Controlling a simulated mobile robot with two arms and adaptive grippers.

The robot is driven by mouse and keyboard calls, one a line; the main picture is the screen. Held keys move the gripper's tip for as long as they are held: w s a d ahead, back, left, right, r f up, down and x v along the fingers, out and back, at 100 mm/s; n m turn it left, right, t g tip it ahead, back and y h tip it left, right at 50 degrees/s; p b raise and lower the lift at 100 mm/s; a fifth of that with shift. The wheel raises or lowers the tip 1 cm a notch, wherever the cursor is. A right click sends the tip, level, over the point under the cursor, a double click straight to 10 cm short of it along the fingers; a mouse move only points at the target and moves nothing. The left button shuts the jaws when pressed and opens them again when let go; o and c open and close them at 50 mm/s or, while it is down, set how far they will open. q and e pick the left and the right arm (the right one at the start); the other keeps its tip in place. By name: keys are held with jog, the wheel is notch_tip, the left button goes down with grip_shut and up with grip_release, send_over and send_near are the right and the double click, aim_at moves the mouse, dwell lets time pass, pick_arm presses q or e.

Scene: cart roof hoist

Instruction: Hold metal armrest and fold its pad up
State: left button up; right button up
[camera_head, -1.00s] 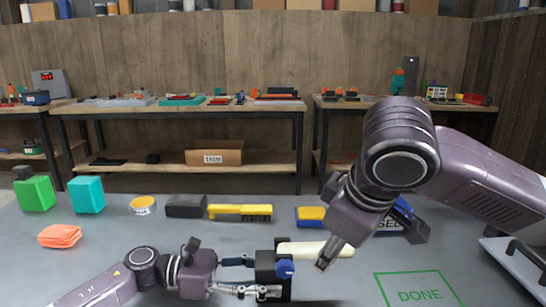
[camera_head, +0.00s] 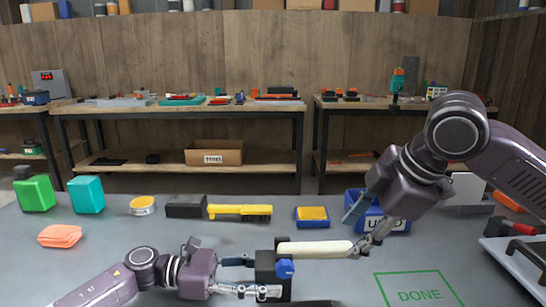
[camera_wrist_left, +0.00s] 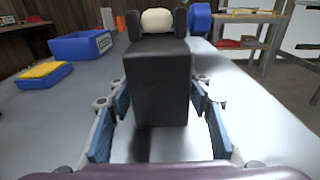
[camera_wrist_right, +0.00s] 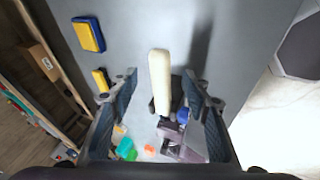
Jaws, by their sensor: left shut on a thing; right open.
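The armrest is a black upright block (camera_head: 270,280) with a blue knob (camera_head: 285,269) and a cream pad (camera_head: 315,248). The pad sticks out level to the right from the block's top. My left gripper (camera_head: 256,278) is shut on the black block, which fills the space between its fingers in the left wrist view (camera_wrist_left: 158,90). My right gripper (camera_head: 368,244) is open at the pad's right end. In the right wrist view the pad (camera_wrist_right: 160,75) lies between the open fingers, with gaps on both sides.
A blue bin (camera_head: 364,224) stands behind my right gripper, partly covered by it. A blue and yellow sponge (camera_head: 312,216), a yellow brush (camera_head: 240,211) and several blocks line the back of the table. A green DONE square (camera_head: 418,291) marks clear table at front right. A tray (camera_head: 515,262) lies far right.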

aim_at(341, 245)
jog(key=shift+x, duration=2.7)
jog(key=shift+c, duration=0.2)
jog(key=c, duration=0.5)
jog(key=shift+r, duration=0.1)
jog(key=shift+r, duration=0.15)
jog(key=shift+a+r, duration=0.1)
jog(key=shift+r, duration=0.85)
jog(key=shift+a+r, duration=0.2)
jog(key=shift+r, duration=0.5)
